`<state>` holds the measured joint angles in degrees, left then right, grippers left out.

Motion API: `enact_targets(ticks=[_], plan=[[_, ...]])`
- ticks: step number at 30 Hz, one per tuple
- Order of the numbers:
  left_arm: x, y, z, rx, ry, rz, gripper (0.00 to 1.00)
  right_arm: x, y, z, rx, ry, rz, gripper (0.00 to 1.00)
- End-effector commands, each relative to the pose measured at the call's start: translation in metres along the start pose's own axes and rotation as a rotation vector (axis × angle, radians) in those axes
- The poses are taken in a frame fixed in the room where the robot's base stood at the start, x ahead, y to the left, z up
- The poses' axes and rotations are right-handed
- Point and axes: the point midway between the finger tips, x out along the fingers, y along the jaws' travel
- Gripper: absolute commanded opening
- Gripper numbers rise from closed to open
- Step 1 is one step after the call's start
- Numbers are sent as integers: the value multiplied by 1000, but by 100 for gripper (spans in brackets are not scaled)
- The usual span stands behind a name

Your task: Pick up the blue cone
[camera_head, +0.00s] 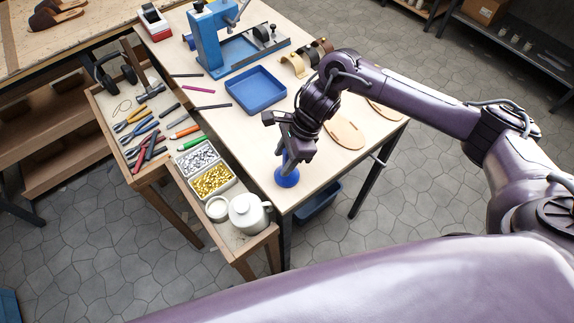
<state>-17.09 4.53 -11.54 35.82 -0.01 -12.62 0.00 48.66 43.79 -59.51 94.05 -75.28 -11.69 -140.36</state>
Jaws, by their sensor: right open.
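The blue cone (287,178) stands near the front corner of the light wooden table (262,137). Its round base shows, and its upper part is partly hidden by my right gripper. My right gripper (286,152) comes in from the right and points down over the cone. It is open, with its fingers at the cone's upper part. I cannot tell whether the fingers touch it. My left gripper is not in view.
A blue tray (256,89) and a blue press (207,40) stand farther back on the table. Sandal soles (344,134) lie right of the gripper. Left, a lower bench holds pliers, boxes of rivets (212,181) and a white jug (248,213).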

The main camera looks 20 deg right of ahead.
Motion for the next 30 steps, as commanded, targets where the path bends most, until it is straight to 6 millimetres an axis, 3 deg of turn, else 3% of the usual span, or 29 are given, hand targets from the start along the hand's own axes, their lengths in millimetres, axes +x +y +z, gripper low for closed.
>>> enact_targets(ticks=[7,18,30], plan=[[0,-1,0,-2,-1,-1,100,3,0,0,0,0,-2,45],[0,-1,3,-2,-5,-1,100,3,0,0,0,0,-2,0],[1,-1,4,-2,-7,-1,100,1,-1,1,0,-1,-3,0]])
